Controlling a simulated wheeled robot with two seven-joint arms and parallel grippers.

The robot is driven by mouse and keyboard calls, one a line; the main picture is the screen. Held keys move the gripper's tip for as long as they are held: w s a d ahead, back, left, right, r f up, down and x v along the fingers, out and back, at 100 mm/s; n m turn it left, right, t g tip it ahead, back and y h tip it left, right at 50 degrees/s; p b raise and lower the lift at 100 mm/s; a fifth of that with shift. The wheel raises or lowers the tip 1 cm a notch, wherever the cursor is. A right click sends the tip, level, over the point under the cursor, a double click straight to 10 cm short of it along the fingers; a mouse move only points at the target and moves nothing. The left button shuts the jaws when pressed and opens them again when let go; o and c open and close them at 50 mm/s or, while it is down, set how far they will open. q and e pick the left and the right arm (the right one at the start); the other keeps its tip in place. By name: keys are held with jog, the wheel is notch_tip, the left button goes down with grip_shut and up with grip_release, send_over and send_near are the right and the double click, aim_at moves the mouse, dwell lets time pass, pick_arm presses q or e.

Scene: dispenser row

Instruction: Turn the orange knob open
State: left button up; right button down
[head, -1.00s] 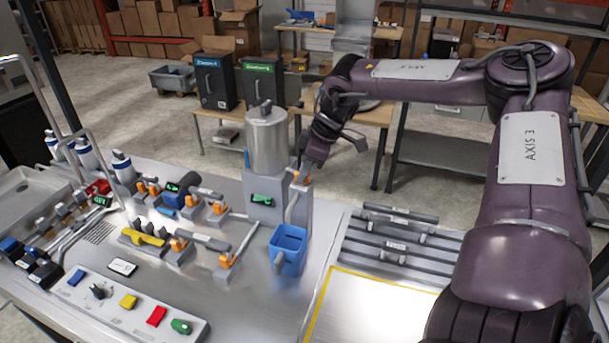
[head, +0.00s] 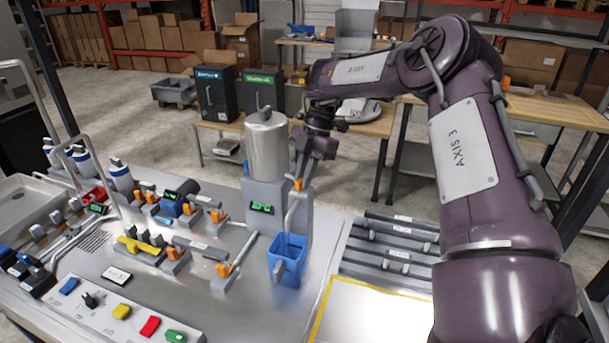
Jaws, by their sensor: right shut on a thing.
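A silver cylinder dispenser (head: 266,150) stands on a grey base with a green-lit display (head: 261,208). An orange knob (head: 298,185) sits at the top of the grey spout pipe on the dispenser's right side. My right gripper (head: 300,176) reaches down from above and is shut on this knob, its fingers partly hiding it. My left gripper is out of view.
Several small valves with orange parts, such as one front valve (head: 222,270), stand left of the jug. A button panel (head: 120,312) lies at the front left. A slotted rack (head: 390,250) and a yellow-edged white mat (head: 365,312) lie to the right.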

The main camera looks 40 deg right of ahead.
jog(key=shift+w+n+g, duration=0.15)
jog(key=shift+n+g, duration=0.45)
jog(key=shift+n, duration=1.1)
jog(key=c, duration=1.4)
grip_release()
jog(key=shift+c, duration=0.2)
jog(key=shift+r, duration=0.1)
jog(key=p+v, duration=0.4)
jog(key=v, duration=0.3)
jog(key=shift+r, duration=0.3)
jog(key=shift+w, duration=0.15)
